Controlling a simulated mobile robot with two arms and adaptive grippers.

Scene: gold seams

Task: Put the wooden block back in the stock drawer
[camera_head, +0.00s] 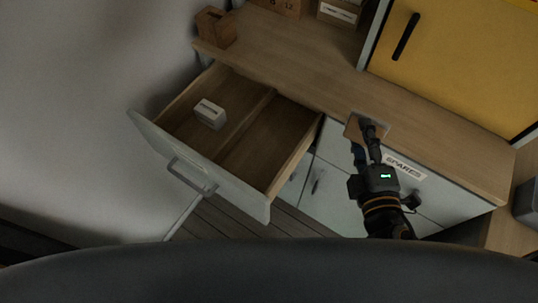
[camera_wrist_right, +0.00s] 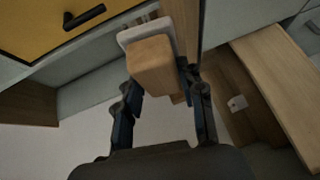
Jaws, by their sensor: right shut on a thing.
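My right gripper (camera_head: 364,134) is shut on the wooden block (camera_head: 352,127), at the front edge of the counter, right of the open drawer. In the right wrist view the tan block (camera_wrist_right: 152,66) sits between the fingers of the gripper (camera_wrist_right: 162,92). A pale grey pad (camera_wrist_right: 131,35) shows right behind the block; I cannot tell whether they touch. The stock drawer (camera_head: 232,184) is pulled open and has a divider. A small white labelled box (camera_head: 210,113) lies in its left compartment; the right compartment is empty. My left gripper is not in view.
A closed drawer front carries a SPARES label (camera_head: 405,164). A brown wooden holder (camera_head: 216,29) stands at the counter's left end, with boxes (camera_head: 340,12) at the back. A yellow cabinet door (camera_head: 458,62) rises behind the counter (camera_head: 290,62). The counter's middle is clear.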

